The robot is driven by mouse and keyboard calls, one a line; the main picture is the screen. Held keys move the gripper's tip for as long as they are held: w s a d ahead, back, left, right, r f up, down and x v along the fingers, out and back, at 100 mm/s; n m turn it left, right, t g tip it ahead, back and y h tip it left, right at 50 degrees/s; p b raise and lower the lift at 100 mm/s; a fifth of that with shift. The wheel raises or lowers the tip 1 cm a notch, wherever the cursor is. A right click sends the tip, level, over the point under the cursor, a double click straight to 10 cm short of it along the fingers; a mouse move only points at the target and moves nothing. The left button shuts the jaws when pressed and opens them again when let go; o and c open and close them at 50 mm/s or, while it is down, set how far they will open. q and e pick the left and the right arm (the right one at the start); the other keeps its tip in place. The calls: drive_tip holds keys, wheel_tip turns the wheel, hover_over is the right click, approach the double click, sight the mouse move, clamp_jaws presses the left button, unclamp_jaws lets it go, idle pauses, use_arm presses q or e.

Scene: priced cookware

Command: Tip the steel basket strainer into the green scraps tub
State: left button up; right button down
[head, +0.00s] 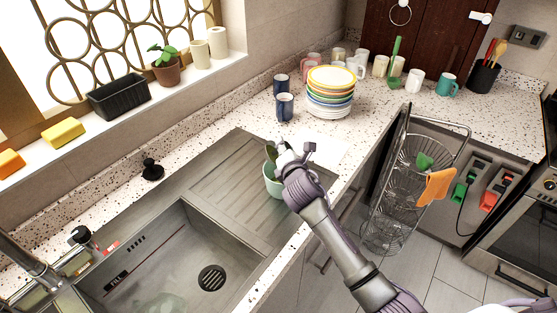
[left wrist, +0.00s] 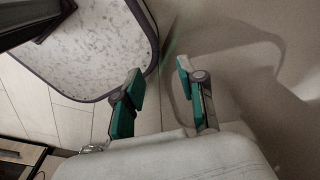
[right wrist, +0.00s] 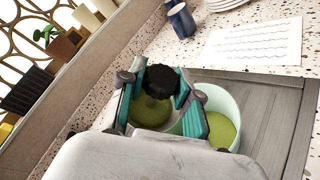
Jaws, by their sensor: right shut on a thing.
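My right gripper (head: 277,150) is over the pale green scraps tub (head: 271,182), which stands on the sink's ribbed drainboard. In the right wrist view, the gripper (right wrist: 164,82) is shut on a black knob (right wrist: 160,82), which I take to be the steel basket strainer's handle. The strainer's steel body cannot be made out, nor how far it tilts. Olive-green matter shows inside the tub (right wrist: 238,108), on both sides of one finger. In the left wrist view, my left gripper (left wrist: 160,85) is open and empty; it does not show in the head view.
The sink basin (head: 150,260) lies left of the tub, with a black-knobbed plug (head: 152,168) on the ledge behind. Stacked plates (head: 330,90) and blue mugs (head: 284,106) stand beyond. A printed sheet (right wrist: 248,42) lies near the drainboard. A wire pull-out rack (head: 392,215) juts out at right.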

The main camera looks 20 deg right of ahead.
sight(271, 154)
use_arm(q)
wheel_tip(271, 154, down, 14)
drive_tip(key=b, duration=1.2)
drive_tip(key=shift+w, duration=0.15)
use_arm(e)
drive_tip(key=shift+s+d+f+m+t, duration=0.3)
drive_tip(key=shift+d+f+m+t, duration=0.35)
drive_tip(key=shift+m, duration=0.95)
drive_tip(key=shift+s+d+f+m+t, duration=0.3)
drive_tip(key=shift+d+f+m+t, duration=0.35)
drive_tip(key=shift+m, duration=0.95)
drive_tip(key=shift+s+d+f+m+t, duration=0.3)
drive_tip(key=shift+d+f+m+t, duration=0.35)
drive_tip(key=shift+m, duration=0.95)
use_arm(q)
drive_tip(key=shift+r, duration=0.15)
use_arm(e)
drive_tip(key=shift+a+r, duration=0.1)
drive_tip(key=shift+r, duration=0.1)
